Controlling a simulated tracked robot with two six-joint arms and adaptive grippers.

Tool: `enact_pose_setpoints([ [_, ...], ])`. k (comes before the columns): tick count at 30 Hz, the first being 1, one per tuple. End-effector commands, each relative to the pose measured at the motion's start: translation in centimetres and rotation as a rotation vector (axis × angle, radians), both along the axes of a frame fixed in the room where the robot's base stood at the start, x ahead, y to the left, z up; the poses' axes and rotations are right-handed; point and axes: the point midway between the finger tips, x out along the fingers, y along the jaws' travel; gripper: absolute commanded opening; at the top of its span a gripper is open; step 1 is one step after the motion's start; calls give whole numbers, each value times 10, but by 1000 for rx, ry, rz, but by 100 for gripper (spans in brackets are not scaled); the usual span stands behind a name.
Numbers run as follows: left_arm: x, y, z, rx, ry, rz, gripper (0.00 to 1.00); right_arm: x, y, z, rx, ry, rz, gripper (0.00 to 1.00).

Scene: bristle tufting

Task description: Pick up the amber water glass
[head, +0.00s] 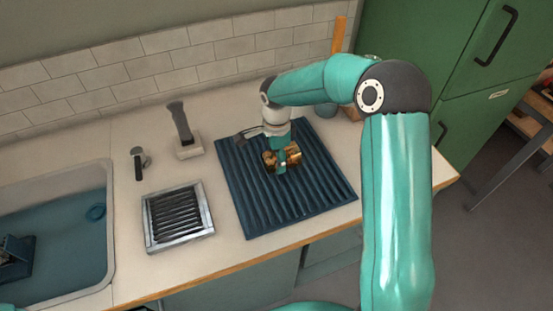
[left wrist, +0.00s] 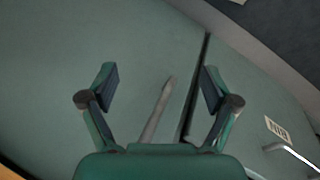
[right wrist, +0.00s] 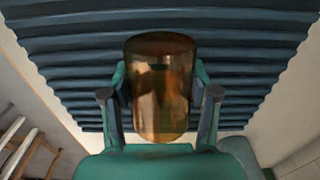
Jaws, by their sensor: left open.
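The amber water glass (head: 270,158) is over the dark blue ribbed mat (head: 318,188) and looks laid on its side. In the right wrist view the glass (right wrist: 160,90) fills the space between the fingers of my right gripper (right wrist: 160,82), which press against both its sides. In the head view my right gripper (head: 281,155) partly covers the glass. I cannot tell whether the glass touches the mat.
A metal-framed drain grate (head: 177,216) lies left of the mat. A dark upright tool on a pale block (head: 188,150) and a small tap-like fitting (head: 139,160) stand behind it. The sink (head: 60,235) is at far left.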

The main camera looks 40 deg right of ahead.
Motion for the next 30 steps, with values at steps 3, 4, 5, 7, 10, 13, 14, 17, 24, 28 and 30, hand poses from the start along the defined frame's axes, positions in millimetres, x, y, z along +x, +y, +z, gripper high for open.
enact_pose_setpoints([
  [3,0,0,0,0,0,0,88,0,0,0,0,-1,0,32],
  [4,0,0,0,0,0,0,88,0,0,0,0,-1,0,28],
  [5,0,0,0,0,0,0,88,0,0,0,0,-1,0,22],
  [7,0,0,0,0,0,0,88,0,0,1,0,-2,0,14],
  [10,0,0,0,0,0,0,88,0,0,1,0,-2,-1,7],
  [13,0,0,0,0,0,0,88,0,0,1,0,-2,-1,7],
  [14,0,0,0,0,0,0,88,0,0,1,0,-2,-1,7],
  [17,0,0,0,0,0,0,88,1,0,4,-1,-4,-1,7],
  [24,0,0,-1,0,0,0,88,1,0,26,0,-6,-2,7],
  [28,0,0,-2,0,0,0,88,1,-1,51,-2,-8,-3,7],
  [30,0,0,-2,0,0,0,88,1,0,69,0,-9,-2,7],
])
